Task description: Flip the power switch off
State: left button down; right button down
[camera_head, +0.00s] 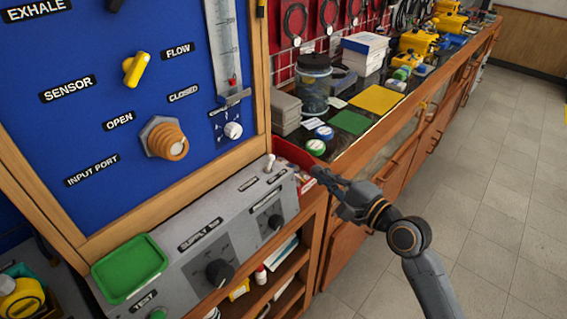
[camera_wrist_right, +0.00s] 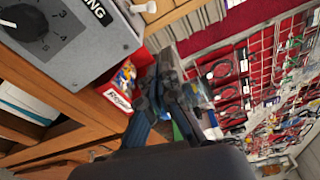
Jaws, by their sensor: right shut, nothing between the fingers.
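The grey control box (camera_head: 205,240) has a small white toggle switch (camera_head: 270,163) standing up at its far right top corner, beside a black label too small to read. A white lever tip (camera_wrist_right: 143,7) shows at the top of the right wrist view, by the box's corner. My right gripper (camera_head: 322,176) is shut and empty. It is to the right of the switch, clearly apart from it, in front of the red bin. Its dark fingers (camera_wrist_right: 166,68) also show in the right wrist view. My left gripper is not in view.
A red bin (camera_head: 288,152) with packets is just right of the box. Black dials (camera_head: 220,272) are on the box's front. A blue panel (camera_head: 100,130) with knobs rises behind it. A jar (camera_head: 314,85) and mats crowd the counter. The floor at right is clear.

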aim_at(284, 168)
jog(key=shift+r, duration=0.35)
jog(key=shift+a, duration=0.1)
jog(key=p+x, duration=0.1)
jog(key=x, duration=0.9)
jog(key=shift+w+a, duration=0.1)
jog(key=shift+a, duration=0.1)
jog(key=s, duration=0.1)
jog(key=s+a+p, duration=0.1)
jog(key=s+p, duration=0.1)
jog(key=shift+s+a+r, duration=0.15)
jog(key=shift+a+r, duration=0.15)
jog(key=shift+r, duration=0.1)
jog(key=shift+s+a+p, duration=0.1)
jog(key=shift+s+p, duration=0.2)
jog(key=shift+w, duration=0.1)
